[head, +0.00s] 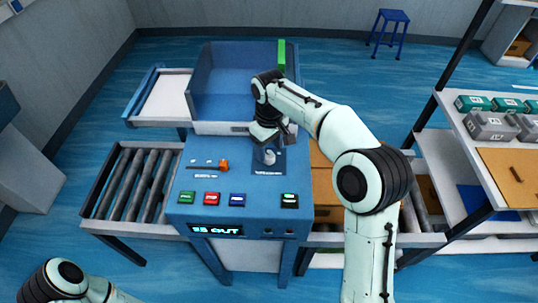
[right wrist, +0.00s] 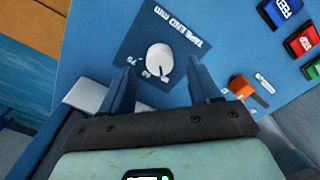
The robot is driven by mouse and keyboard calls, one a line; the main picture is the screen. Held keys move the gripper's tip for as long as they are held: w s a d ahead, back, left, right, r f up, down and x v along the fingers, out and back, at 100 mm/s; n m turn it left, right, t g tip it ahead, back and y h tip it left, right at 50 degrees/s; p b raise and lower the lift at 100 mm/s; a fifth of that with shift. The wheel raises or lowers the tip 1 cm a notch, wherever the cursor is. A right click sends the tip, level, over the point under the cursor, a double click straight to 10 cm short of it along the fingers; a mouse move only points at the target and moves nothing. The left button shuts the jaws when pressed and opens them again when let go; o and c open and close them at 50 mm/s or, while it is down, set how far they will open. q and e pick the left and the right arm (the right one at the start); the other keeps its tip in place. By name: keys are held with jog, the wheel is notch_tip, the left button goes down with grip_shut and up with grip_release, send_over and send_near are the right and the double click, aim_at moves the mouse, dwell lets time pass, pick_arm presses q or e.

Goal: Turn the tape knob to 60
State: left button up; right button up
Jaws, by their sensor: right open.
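The tape knob (right wrist: 159,58) is a round white knob on a dark panel marked "TAPE END mm", with small numbers around it. It has a dark pointer line, but I cannot tell exactly which number it points to. In the head view the knob (head: 270,156) is partly shaded under my right gripper (head: 270,136). In the right wrist view my right gripper (right wrist: 161,72) is open, its two dark blue fingers apart on either side below the knob. No contact with the knob shows. My left gripper is out of view; only part of the left arm shows at bottom left.
The blue console (head: 235,222) carries an orange slider (head: 224,165), a green button (head: 187,197), a red button (head: 211,198), a blue button (head: 237,199) and a black-green one (head: 289,200). A lit display (head: 215,230) sits below. A roller conveyor (head: 140,185) runs at left.

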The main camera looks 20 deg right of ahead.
aim_at(269, 155)
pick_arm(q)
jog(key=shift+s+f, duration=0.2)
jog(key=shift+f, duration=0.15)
pick_arm(e)
jog(key=shift+f, duration=1.5)
jog(key=shift+c, duration=0.3)
jog(key=c, duration=1)
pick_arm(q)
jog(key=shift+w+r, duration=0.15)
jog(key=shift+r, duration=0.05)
pick_arm(e)
jog(key=shift+m, duration=0.4)
jog(key=m, duration=0.2)
jog(key=shift+r+m+p, duration=0.1)
jog(key=shift+m+p, duration=0.25)
jog(key=shift+m, duration=0.05)
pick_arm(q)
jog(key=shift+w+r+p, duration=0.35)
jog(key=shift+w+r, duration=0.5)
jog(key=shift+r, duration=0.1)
pick_arm(e)
jog(key=m, duration=0.4)
jog(key=shift+m, duration=0.7)
